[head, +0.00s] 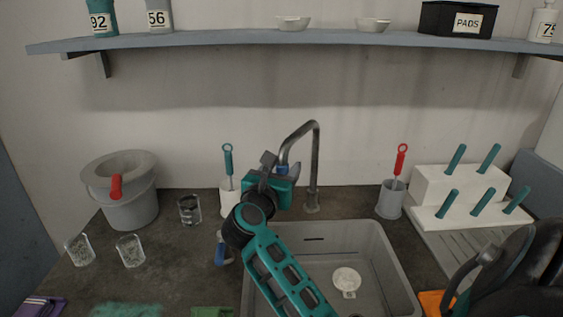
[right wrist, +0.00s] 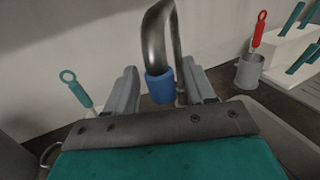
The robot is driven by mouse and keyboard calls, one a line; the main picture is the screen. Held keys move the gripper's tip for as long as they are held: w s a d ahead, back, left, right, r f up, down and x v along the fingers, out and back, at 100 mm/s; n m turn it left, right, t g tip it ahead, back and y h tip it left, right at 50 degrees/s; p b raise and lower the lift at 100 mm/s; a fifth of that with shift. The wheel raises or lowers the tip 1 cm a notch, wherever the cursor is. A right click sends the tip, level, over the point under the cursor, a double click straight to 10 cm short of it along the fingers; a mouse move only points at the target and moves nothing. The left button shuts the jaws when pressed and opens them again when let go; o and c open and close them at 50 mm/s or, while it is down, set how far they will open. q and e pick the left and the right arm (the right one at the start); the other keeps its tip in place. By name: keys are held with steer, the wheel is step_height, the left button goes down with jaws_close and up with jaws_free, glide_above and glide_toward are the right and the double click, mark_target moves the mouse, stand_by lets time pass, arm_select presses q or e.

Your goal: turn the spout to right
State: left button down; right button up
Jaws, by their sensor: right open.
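The spout (head: 316,150) is a grey metal gooseneck rising behind the sink (head: 384,262). It arches to the left in the head view, and its end is partly hidden by my right gripper (head: 281,167). In the right wrist view the spout (right wrist: 154,38) comes down to a blue tip (right wrist: 159,87). The two grey fingers of my right gripper (right wrist: 160,88) stand apart on either side of this tip. Gaps show on both sides, so the fingers look clear of it. My left gripper is not in view.
A white holder with a teal-handled brush (head: 228,160) stands left of my gripper. A grey cup (head: 390,200) with a red-handled brush is right of the spout. A bucket (head: 130,205) and glasses (head: 130,251) are at left.

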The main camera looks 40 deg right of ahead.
steer(key=shift+w+d, duration=0.1)
steer(key=shift+d, duration=0.15)
jaws_close()
stand_by(0.5)
